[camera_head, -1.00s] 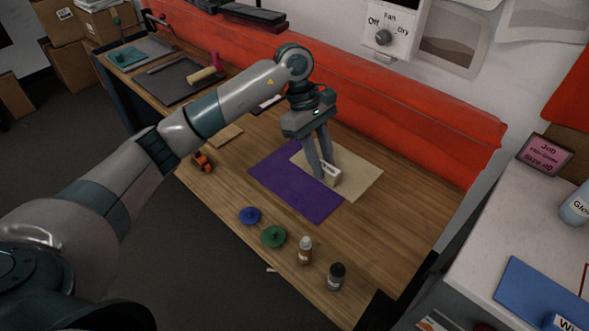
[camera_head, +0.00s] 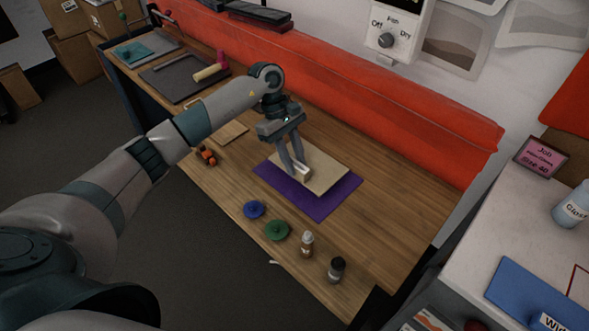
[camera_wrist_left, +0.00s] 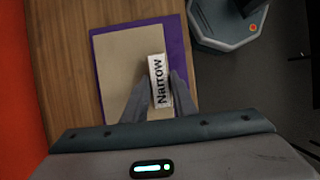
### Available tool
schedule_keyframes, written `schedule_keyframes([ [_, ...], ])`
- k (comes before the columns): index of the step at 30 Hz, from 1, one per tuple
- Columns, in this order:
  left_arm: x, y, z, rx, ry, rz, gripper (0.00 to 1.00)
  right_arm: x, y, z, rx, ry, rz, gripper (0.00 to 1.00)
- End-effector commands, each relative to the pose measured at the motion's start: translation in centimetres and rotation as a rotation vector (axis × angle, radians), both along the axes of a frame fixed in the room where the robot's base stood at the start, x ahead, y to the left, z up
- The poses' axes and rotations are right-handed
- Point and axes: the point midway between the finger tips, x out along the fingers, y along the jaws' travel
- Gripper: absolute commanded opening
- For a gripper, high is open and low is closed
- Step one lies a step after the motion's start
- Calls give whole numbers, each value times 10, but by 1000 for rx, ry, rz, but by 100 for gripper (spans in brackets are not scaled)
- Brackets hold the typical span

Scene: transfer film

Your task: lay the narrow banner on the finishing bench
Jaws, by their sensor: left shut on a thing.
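The narrow banner (camera_head: 327,168) is a tan rectangular sheet with a white block marked "Narrow" (camera_wrist_left: 158,72) on it. My left gripper (camera_head: 298,166) points down and is shut on this white block. The tan sheet lies over much of a purple rectangle (camera_head: 318,208) on the wooden bench (camera_head: 375,215). In the left wrist view the purple (camera_wrist_left: 176,45) shows along the sheet's right and top edges. I cannot tell whether the sheet touches the purple or hangs just above it. My right gripper is not in view.
A blue disc (camera_head: 254,209), a green disc (camera_head: 276,230) and two small bottles (camera_head: 307,244) (camera_head: 337,270) stand along the bench's front edge. An orange item (camera_head: 207,156) is at left. A red padded backing (camera_head: 380,105) runs behind. Bench is clear to the right.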

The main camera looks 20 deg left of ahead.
Motion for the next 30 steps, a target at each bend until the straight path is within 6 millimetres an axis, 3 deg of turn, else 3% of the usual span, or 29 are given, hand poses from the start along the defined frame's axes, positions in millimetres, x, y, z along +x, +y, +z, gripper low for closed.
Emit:
schedule_keyframes([
  [10,0,-1,-33,-2,3,1,0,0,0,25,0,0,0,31],
  [25,0,0,-42,0,0,0,0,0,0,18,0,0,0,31],
  [26,0,0,-42,0,0,0,27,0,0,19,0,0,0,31],
  [27,0,0,-41,0,0,0,36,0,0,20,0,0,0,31],
  [28,0,0,-41,0,0,0,43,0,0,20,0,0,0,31],
  [30,0,0,-41,0,0,0,43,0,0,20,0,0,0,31],
])
